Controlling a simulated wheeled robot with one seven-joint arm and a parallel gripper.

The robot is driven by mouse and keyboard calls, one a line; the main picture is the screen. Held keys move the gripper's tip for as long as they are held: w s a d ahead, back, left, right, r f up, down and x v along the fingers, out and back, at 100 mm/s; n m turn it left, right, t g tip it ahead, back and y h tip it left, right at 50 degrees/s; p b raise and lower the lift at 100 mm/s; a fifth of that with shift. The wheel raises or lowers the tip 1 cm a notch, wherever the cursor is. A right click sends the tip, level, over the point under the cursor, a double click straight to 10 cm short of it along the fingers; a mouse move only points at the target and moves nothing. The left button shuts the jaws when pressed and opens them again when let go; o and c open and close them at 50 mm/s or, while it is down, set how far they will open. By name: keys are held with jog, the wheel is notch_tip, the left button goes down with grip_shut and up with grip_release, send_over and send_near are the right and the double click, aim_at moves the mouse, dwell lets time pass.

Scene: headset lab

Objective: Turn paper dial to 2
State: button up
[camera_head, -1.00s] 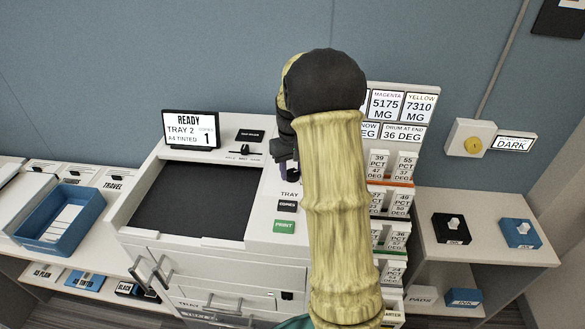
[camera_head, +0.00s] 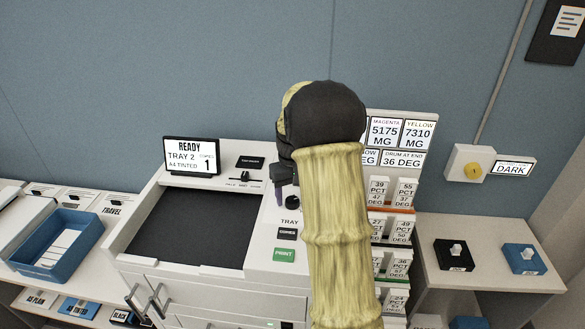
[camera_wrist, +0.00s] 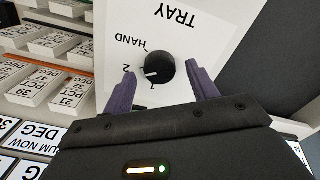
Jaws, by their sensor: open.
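The paper dial is a round black knob (camera_wrist: 160,68) with a white pointer mark, on a white panel marked TRAY, HAND, 2 and 1. Its pointer mark points left and slightly down in the wrist view, close to the 2. My gripper (camera_wrist: 163,76) is open, with one purple finger on each side of the knob and visible gaps between. Whether the fingertips are above or level with it is hard to tell. In the head view the knob (camera_head: 292,202) shows beside my gripper's finger. The display screen (camera_head: 191,157) reads READY, TRAY 2, A4 TINTED, copies 1.
A black COPIES button (camera_head: 287,233) and green PRINT button (camera_head: 284,254) lie in front of the dial. A slider (camera_head: 245,176) is behind left. A rack of white labelled blocks (camera_head: 400,225) stands close on the right. A blue tray (camera_head: 58,245) is at far left.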

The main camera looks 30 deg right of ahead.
aim_at(292, 200)
notch_tip(292, 200, up, 17)
jog(key=b, duration=0.2)
jog(key=shift+f, duration=0.2)
dwell(0.5)
